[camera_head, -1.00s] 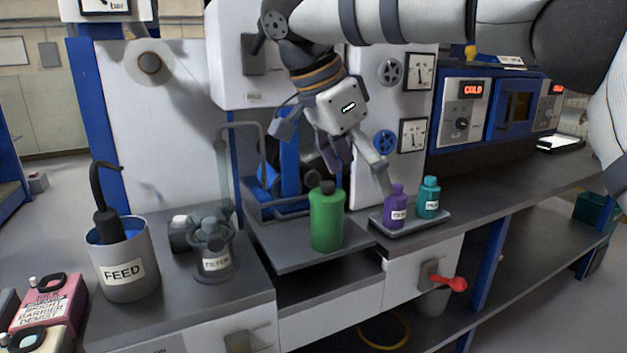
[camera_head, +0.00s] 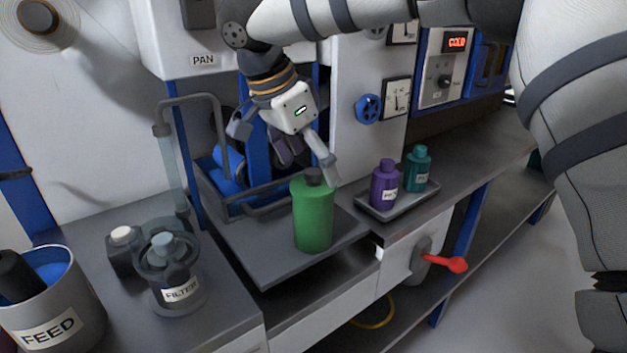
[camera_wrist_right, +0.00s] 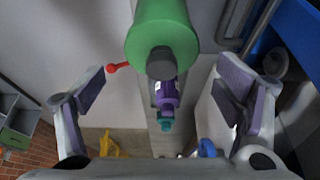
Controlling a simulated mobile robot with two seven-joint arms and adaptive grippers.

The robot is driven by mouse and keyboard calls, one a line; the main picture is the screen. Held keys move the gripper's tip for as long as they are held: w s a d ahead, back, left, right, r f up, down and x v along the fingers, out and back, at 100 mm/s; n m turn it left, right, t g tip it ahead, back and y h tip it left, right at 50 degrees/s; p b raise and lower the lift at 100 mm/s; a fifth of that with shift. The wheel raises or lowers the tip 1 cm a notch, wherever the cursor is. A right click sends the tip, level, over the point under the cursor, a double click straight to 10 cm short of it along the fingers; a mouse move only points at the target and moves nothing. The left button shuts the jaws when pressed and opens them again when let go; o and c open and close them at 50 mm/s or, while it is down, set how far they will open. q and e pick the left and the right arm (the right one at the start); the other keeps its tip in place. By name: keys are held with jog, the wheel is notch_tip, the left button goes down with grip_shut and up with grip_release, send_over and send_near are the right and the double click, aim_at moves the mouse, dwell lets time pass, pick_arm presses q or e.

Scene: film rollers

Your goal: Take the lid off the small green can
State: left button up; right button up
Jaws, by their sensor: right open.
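The small green can (camera_head: 313,218) stands upright on a dark grey slab at the middle of the head view. My right gripper (camera_head: 308,163) is open and empty, above and behind the can, with one finger reaching down close by the lid. In the right wrist view the green can (camera_wrist_right: 163,25) and its lid (camera_wrist_right: 160,63) show at the top middle, between the spread fingers (camera_wrist_right: 168,85). I cannot tell whether a finger touches the lid. My left gripper is not in view.
A purple bottle (camera_head: 384,184) and a teal bottle (camera_head: 417,168) stand on a small tray (camera_head: 376,210) right of the can. A filter jar (camera_head: 172,275) and a FEED bucket (camera_head: 75,312) stand at left. A red handle (camera_head: 455,264) sticks out below the tray.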

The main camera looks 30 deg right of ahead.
jog(key=x, duration=0.2)
jog(key=shift+d+f, duration=0.1)
jog(key=shift+f, duration=0.15)
jog(key=c, duration=1.1)
jog(key=shift+r, duration=0.15)
